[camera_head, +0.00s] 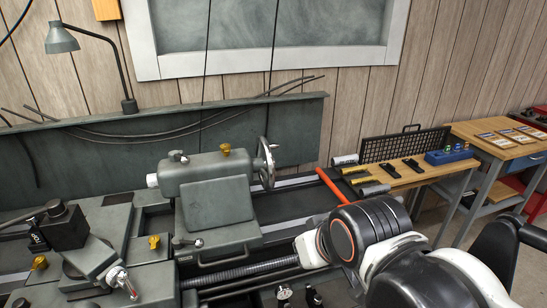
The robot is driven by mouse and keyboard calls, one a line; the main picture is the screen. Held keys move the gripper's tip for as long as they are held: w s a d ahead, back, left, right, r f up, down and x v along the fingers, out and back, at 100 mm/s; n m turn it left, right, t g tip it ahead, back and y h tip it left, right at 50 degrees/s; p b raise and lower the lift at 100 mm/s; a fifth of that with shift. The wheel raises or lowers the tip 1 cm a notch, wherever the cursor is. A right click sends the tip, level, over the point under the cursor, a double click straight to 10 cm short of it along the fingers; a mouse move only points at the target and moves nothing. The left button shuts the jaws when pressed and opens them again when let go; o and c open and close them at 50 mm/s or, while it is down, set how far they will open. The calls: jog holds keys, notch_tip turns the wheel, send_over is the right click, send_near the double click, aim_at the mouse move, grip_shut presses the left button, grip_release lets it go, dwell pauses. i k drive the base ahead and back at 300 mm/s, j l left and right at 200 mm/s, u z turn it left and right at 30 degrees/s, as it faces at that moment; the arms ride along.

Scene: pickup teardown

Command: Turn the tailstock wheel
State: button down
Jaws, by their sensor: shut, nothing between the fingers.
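The tailstock (212,190) is a grey-green block on the lathe bed, in the middle of the head view. Its wheel (266,163) is a metal handwheel on the right end of the tailstock, seen nearly edge-on. A small handle sticks up at the wheel's top. My arm (375,235) reaches in from the lower right, with dark and white links and an orange ring. Its nearest visible part is below and right of the wheel, apart from it in the picture. My gripper's fingers cannot be made out.
An orange-red bar (333,186) lies between the wheel and my arm. A wooden bench (425,174) with hand tools and a black mesh rack (392,147) stands to the right. The tool post (65,228) is at left. A lamp (62,40) stands behind.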

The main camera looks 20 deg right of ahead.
aim_at(259, 163)
jog(key=l+u, duration=0.2)
jog(key=l, duration=0.4)
jog(key=k+l+u, duration=0.2)
jog(key=l, duration=0.35)
jog(key=i+j, duration=0.1)
jog(key=j, duration=0.3)
jog(key=i+j, duration=0.1)
jog(key=j, duration=0.3)
jog(key=i+j, duration=0.1)
jog(key=j, duration=0.25)
jog(key=i+j, duration=0.1)
jog(key=j, duration=0.3)
jog(key=k+l, duration=0.1)
jog(key=l, duration=0.3)
jog(key=k+l, duration=0.1)
jog(key=l, duration=0.25)
jog(key=k+l, duration=0.1)
jog(key=l, duration=0.3)
jog(key=k+l+u, duration=0.1)
jog(key=l, duration=0.25)
jog(key=k+l, duration=0.1)
jog(key=l, duration=0.3)
